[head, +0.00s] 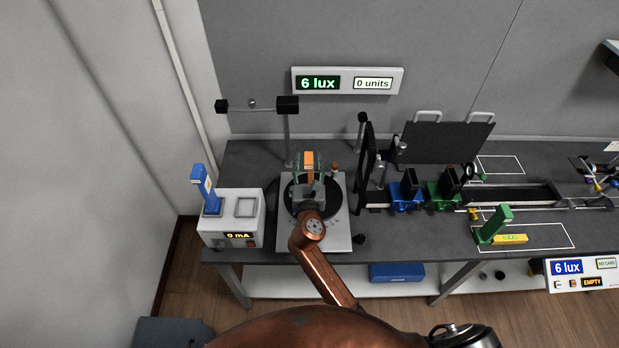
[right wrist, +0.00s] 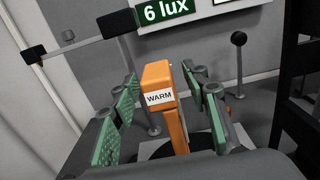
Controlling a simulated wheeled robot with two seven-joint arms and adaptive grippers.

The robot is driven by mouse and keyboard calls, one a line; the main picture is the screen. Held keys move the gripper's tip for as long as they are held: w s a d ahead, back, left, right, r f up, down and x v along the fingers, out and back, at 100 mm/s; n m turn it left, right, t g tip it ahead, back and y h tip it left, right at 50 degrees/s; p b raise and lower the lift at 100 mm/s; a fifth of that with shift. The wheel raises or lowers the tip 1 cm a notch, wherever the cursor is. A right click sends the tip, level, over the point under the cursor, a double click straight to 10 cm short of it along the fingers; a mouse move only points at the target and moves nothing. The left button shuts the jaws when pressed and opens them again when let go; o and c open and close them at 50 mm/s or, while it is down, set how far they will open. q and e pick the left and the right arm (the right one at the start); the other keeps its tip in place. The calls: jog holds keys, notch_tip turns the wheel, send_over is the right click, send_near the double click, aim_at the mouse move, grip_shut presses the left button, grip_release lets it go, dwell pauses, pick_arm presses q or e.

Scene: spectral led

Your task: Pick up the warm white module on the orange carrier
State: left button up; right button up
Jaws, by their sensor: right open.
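The warm white module on its orange carrier (head: 309,158) stands upright over the round black turntable (head: 293,196) at the left of the bench. In the right wrist view the orange carrier (right wrist: 176,128) bears a white "WARM" label. My right gripper (head: 309,172) is open. In the right wrist view its green-padded fingers (right wrist: 160,85) stand on either side of the carrier, with gaps visible. The carrier's lower end is partly hidden by the gripper. My left gripper is not in view.
A white supply box (head: 229,228) with a blue card holder (head: 205,188) stands left of the turntable. A black-ended post (head: 287,135) rises behind it. A dark upright screen (head: 366,165) stands close on the right. A green module (head: 494,225) and yellow block (head: 510,239) lie farther right.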

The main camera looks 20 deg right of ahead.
jog(key=shift+c, duration=0.4)
grip_shut()
dwell(0.4)
